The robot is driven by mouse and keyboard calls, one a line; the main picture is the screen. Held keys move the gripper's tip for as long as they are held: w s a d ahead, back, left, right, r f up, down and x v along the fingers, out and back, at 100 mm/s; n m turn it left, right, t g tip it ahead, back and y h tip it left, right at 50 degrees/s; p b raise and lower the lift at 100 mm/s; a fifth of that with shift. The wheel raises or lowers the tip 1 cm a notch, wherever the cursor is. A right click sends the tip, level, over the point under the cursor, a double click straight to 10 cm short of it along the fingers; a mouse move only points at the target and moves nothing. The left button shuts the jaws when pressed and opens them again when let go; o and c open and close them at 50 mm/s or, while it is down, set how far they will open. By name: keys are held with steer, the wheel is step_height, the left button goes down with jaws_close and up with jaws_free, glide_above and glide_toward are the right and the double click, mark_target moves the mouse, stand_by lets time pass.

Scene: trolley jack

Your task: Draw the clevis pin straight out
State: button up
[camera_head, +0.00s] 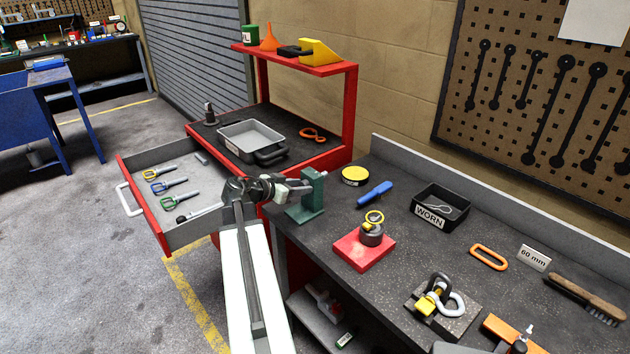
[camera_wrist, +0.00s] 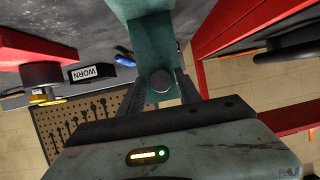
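A teal clevis bracket (camera_head: 306,203) stands upright on the near left corner of the dark bench. In the wrist view the bracket (camera_wrist: 150,30) fills the upper middle. The round grey end of the clevis pin (camera_wrist: 160,81) shows in front of it; the pin's shaft is hidden behind that end. My gripper (camera_wrist: 161,80) has one finger on each side of the pin end, and a narrow gap seems to show beside it. In the head view my gripper (camera_head: 294,188) is at the left side of the bracket, and the fingertips are hard to make out.
A red block (camera_head: 350,253) with a yellow-ringed part stands right of the bracket. Behind are a yellow tin (camera_head: 355,174), a blue tool (camera_head: 375,194) and a black WORN tray (camera_head: 430,214).

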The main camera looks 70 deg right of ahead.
jaws_close()
steer(key=w+a, duration=0.6)
steer(key=a, duration=0.3)
stand_by(1.1)
steer(key=shift+a, duration=0.1)
steer(key=shift+r+p+v, duration=0.15)
steer(key=shift+p+v, duration=0.35)
steer(key=shift+v, duration=0.4)
steer(key=shift+r+p+v, duration=0.2)
steer(key=shift+p+v, duration=0.3)
steer(key=shift+v, duration=0.35)
